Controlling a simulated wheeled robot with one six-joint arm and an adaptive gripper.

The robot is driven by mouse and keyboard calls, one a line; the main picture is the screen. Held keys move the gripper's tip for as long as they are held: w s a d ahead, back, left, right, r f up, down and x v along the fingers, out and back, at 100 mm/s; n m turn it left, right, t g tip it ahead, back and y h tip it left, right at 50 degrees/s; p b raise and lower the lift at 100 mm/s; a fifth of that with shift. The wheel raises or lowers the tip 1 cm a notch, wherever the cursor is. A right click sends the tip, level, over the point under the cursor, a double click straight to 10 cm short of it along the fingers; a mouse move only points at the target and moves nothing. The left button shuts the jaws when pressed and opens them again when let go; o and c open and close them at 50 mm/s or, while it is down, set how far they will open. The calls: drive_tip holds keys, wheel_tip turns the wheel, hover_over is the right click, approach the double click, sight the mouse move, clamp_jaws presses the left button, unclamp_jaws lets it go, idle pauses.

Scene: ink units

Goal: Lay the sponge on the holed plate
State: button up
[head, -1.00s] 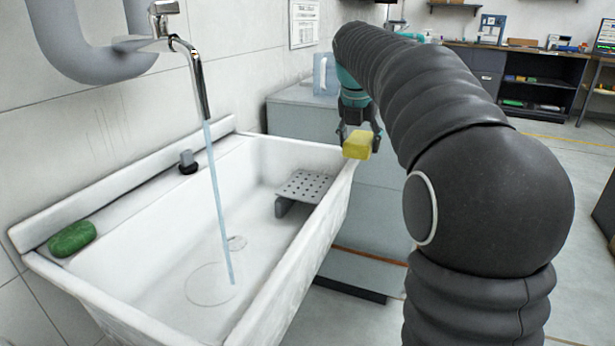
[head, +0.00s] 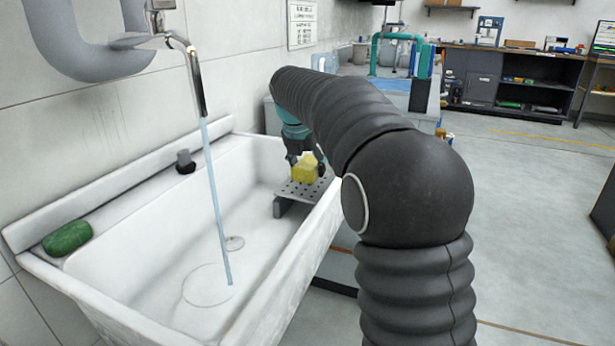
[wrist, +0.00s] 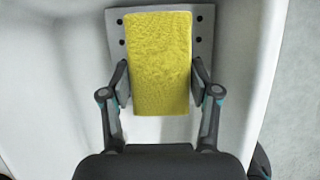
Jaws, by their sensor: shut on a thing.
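The yellow sponge (head: 304,170) is between the fingers of my gripper (head: 306,160). In the wrist view the sponge (wrist: 158,62) fills the gap between both fingertips of my gripper (wrist: 158,85), so it is shut on it. The grey holed plate (head: 287,192) sits inside the sink at its far right. The sponge is over the plate in both views and hides much of it. In the wrist view the plate (wrist: 203,48) shows around the sponge, with holes on each side. I cannot tell whether the sponge touches the plate.
The white sink (head: 150,262) has water running from a tap (head: 196,85) at its left middle, clear of my gripper. A green object (head: 67,237) lies on the back left ledge, and a dark stopper (head: 186,161) stands on the ledge. The sink's right rim (head: 292,270) is close to my arm.

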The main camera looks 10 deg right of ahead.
drive_tip(key=shift+f, duration=1.35)
drive_tip(key=shift+f, duration=0.1)
drive_tip(key=o, duration=1)
drive_tip(key=p+v, duration=0.1)
drive_tip(key=v, duration=1.1)
drive_tip(key=shift+d, duration=0.1)
